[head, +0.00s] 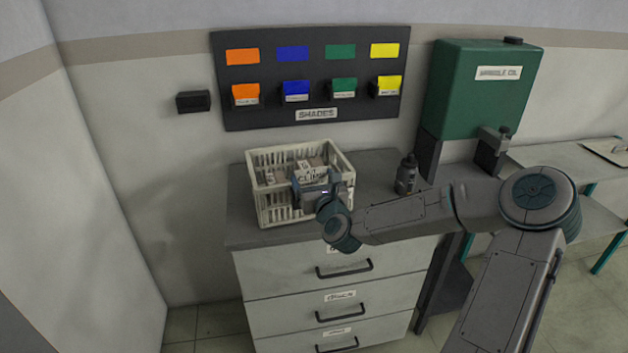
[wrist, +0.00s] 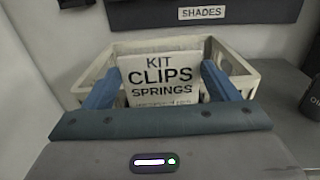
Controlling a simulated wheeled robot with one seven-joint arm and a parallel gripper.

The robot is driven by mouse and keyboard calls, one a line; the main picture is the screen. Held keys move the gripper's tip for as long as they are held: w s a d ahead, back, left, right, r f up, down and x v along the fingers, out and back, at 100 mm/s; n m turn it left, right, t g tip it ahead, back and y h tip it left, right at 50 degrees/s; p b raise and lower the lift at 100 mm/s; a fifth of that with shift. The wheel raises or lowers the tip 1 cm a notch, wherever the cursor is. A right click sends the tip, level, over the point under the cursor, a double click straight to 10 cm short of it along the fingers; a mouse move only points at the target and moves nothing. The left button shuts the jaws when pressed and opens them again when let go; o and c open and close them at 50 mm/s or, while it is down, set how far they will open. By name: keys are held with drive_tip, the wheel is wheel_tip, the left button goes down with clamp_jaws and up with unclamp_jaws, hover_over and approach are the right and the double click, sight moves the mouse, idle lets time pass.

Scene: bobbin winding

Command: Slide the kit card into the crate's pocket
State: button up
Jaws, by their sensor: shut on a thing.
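The kit card (wrist: 160,76) is a white card printed "KIT CLIPS SPRINGS", upright and facing the wrist camera. My gripper (wrist: 160,84) is shut on it, with a blue finger at each side edge of the card. The white slotted crate (wrist: 238,72) is behind and around the card in the wrist view. In the head view the crate (head: 275,212) stands on the grey cabinet top, and my gripper (head: 312,178) is over its front right part. The crate's pocket and the card's lower edge are hidden, so I cannot tell whether the card is in the pocket.
A dark bottle (head: 406,174) stands right of the crate on the cabinet top (head: 375,165). The shades board (head: 310,78) with coloured cards hangs behind. A green oil tank (head: 478,95) is at the right. The cabinet top left of the crate is narrow but bare.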

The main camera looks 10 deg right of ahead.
sight(311, 185)
drive_tip(key=shift+f+b, duration=0.95)
drive_tip(key=shift+f, duration=0.25)
drive_tip(key=shift+f, duration=0.15)
drive_tip(key=shift+f+b, duration=0.25)
drive_tip(key=shift+b, duration=0.15)
